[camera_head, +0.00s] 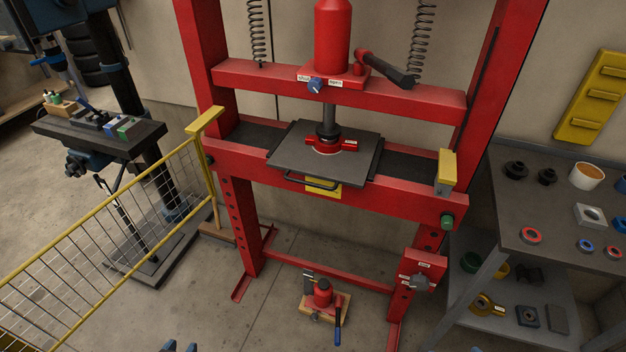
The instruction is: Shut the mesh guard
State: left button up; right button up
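The mesh guard (112,232) is a yellow-framed wire panel at the left. It stands open, swung out from the red press (330,190) toward the lower left corner. Its hinge side is at the yellow bracket (205,120) on the press's left post; its near end runs out of the picture. A yellow block (447,170) sits at the right end of the press bed, apart from the guard. My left gripper (180,347) shows only as two dark fingertips with a gap at the bottom edge, right of the guard.
A black plate with a handle (330,152) lies on the press bed. A small red jack (322,296) stands on the floor between the press legs. A grey bench (530,215) with parts is at the right, a drill press (100,130) behind the guard.

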aim_at(8, 343)
jog(key=k+j+u, duration=0.1)
jog(key=j+u, duration=0.2)
jog(key=j, duration=0.15)
jog(key=j+u, duration=0.35)
jog(key=j, duration=0.5)
jog(key=k+j+z, duration=0.1)
jog(key=j, duration=0.4)
jog(key=j+z, duration=0.4)
jog(key=j, duration=0.45)
jog(key=j+z, duration=1.05)
jog(key=k+j+z, duration=0.1)
jog(key=j+z, duration=0.7)
jog(key=j, duration=0.5)
jog(key=i+j+u, duration=0.1)
jog(key=j, duration=0.3)
jog(key=i, duration=0.05)
